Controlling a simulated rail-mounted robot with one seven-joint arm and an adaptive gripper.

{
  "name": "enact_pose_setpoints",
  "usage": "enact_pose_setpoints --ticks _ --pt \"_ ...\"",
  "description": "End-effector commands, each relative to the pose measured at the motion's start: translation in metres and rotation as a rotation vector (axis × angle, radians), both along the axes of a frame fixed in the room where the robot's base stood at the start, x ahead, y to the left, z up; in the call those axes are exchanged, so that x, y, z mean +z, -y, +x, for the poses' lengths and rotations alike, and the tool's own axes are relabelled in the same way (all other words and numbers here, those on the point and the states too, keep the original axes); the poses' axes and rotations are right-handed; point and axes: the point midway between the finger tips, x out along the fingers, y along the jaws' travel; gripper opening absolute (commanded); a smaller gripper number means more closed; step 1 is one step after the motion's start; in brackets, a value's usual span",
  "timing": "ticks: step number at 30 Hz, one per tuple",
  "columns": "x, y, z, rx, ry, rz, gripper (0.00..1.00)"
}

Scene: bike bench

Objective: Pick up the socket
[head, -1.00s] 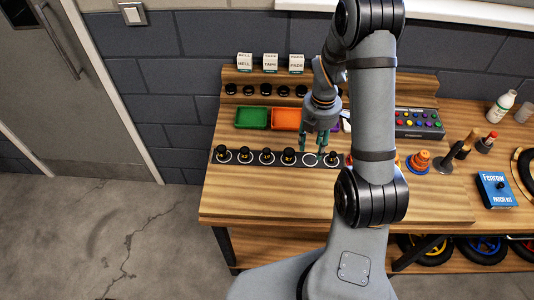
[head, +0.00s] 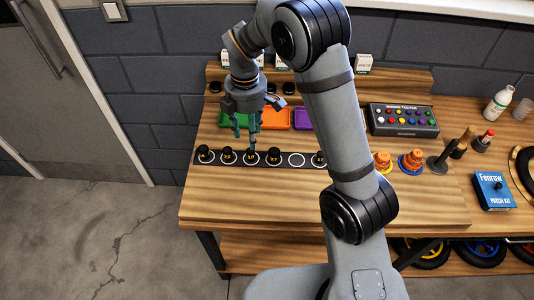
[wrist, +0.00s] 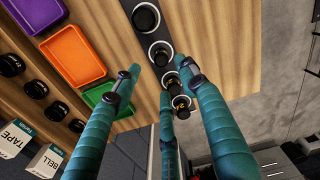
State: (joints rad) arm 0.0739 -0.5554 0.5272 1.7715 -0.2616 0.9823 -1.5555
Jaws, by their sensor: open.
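A row of black sockets stands upright on white rings along a dark strip (head: 220,163) on the bench. They include a far-left socket (head: 205,152), a socket marked in yellow (head: 274,156) and one at the right (head: 319,159), partly behind my arm. My gripper (head: 245,142) is open and empty, pointing down over the left-middle part of the row. In the wrist view its teal fingers (wrist: 160,95) spread around and above the strip, with sockets (wrist: 160,53) between and beyond them. I cannot tell whether a fingertip touches a socket.
Orange (head: 275,119), green and purple trays lie behind the strip. Black knobs and labelled boxes stand on the back shelf. A button box (head: 403,119), orange cones (head: 411,160) and a blue patch kit (head: 494,190) are to the right. The bench front is clear.

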Motion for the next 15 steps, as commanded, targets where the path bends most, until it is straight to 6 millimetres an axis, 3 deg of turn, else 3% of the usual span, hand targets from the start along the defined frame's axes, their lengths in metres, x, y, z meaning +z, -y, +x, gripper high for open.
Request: enact_pose_setpoints --ticks 3,15 --pt "-0.019 0.002 -0.002 -0.001 -0.006 -0.003 0.42" --pt "-0.061 0.007 -0.005 -0.001 -0.008 -0.004 0.42"
